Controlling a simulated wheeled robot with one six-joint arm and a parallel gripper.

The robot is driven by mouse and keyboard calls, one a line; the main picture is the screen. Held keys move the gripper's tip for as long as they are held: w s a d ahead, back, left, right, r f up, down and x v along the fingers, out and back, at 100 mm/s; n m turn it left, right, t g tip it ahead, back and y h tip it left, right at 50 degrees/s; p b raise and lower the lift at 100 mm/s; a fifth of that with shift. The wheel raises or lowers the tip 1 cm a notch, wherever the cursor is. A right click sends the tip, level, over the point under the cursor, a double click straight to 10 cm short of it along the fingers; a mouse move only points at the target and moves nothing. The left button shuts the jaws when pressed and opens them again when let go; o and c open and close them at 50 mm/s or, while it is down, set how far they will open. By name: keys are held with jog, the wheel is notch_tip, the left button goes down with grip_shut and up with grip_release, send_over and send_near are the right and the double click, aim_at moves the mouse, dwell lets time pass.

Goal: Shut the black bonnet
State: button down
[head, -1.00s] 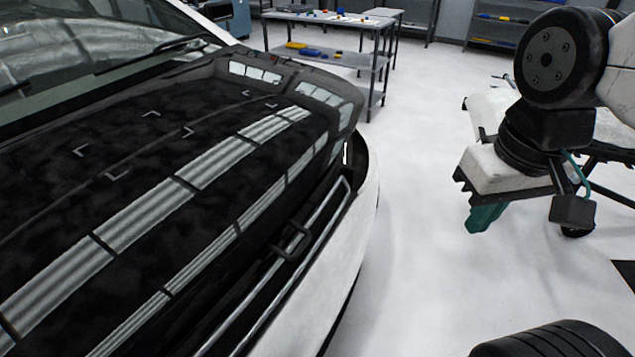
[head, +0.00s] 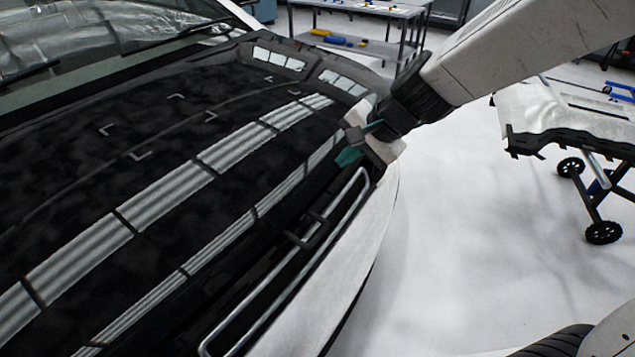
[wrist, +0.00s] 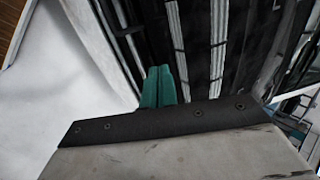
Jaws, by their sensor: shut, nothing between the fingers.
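The glossy black bonnet (head: 110,205) spans the left and middle of the head view, with pale light strips mirrored in it. A dark band runs between its front edge and the chrome-trimmed grille; I cannot tell how wide the gap is. My gripper (head: 348,156) is at the bonnet's far front corner, its teal fingers pointing left and down. It hides part of that corner, and I cannot tell whether it touches. In the wrist view the teal fingers (wrist: 158,86) are together and empty, in front of the dark bonnet (wrist: 195,40).
The white bumper (head: 350,240) curves below the grille (head: 285,265). A wheeled stand with a pale top (head: 570,115) is at the right. A workbench (head: 350,15) stands at the back. The white floor between car and stand is clear.

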aim_at(311, 188)
jog(key=x, duration=1.2)
jog(key=shift+w+a+f, duration=0.1)
jog(key=shift+a+f, duration=0.1)
jog(key=shift+f, duration=0.05)
